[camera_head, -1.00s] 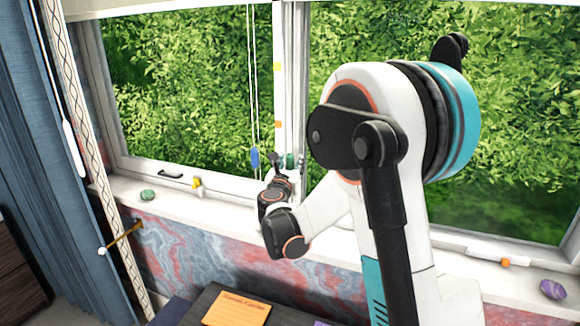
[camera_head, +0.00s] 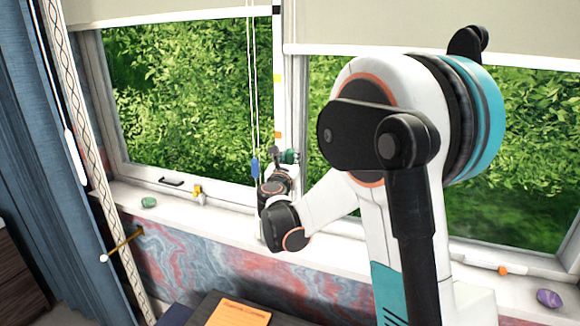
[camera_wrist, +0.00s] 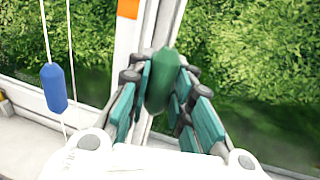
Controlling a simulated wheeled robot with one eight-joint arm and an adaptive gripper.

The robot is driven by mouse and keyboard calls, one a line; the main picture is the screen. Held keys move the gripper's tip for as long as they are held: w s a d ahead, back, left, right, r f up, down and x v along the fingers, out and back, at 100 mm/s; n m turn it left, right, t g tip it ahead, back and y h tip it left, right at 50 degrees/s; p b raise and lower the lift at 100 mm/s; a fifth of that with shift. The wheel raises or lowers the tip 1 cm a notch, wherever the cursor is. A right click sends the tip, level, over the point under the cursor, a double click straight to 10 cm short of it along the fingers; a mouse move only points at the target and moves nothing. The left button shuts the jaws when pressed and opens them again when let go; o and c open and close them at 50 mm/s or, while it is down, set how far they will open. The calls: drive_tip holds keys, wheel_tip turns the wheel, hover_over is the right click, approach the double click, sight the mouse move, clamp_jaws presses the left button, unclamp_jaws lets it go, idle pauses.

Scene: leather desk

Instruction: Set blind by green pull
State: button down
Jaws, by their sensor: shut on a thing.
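The green pull (camera_wrist: 161,80) is held between the two teal-padded fingers of my gripper (camera_wrist: 158,98) in the wrist view. In the head view the green pull (camera_head: 291,156) shows at the tip of my gripper (camera_head: 282,160), in front of the post between the windows, a little below its orange mark (camera_head: 277,134). The right blind (camera_head: 400,30) is beige, and its lower edge hangs across the top of the right window. The left blind (camera_head: 150,9) is also only a short way down.
A blue pull (camera_wrist: 54,88) hangs on white cords just left of my gripper. The sill holds a green stone (camera_head: 149,202), a yellow-and-grey item (camera_head: 199,194), an orange-and-white item (camera_head: 500,269) and a purple stone (camera_head: 548,298). An orange note (camera_head: 238,313) lies below.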

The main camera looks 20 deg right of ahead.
wheel_tip(320, 180, up, 32)
drive_tip(key=p, duration=1.5)
drive_tip(key=shift+w+f+p, duration=0.1)
drive_tip(key=shift+f+p, duration=0.1)
drive_tip(key=shift+p, duration=0.2)
drive_tip(key=c, duration=1.6)
unclamp_jaws()
drive_tip(key=shift+o, duration=0.8)
drive_tip(key=shift+s+a+r, duration=0.1)
drive_tip(key=shift+s+r, duration=0.05)
drive_tip(key=shift+s, duration=0.05)
drive_tip(key=v, duration=1.1)
drive_tip(key=shift+s+a, duration=0.25)
drive_tip(key=shift+s, duration=0.05)
drive_tip(key=shift+s, duration=0.1)
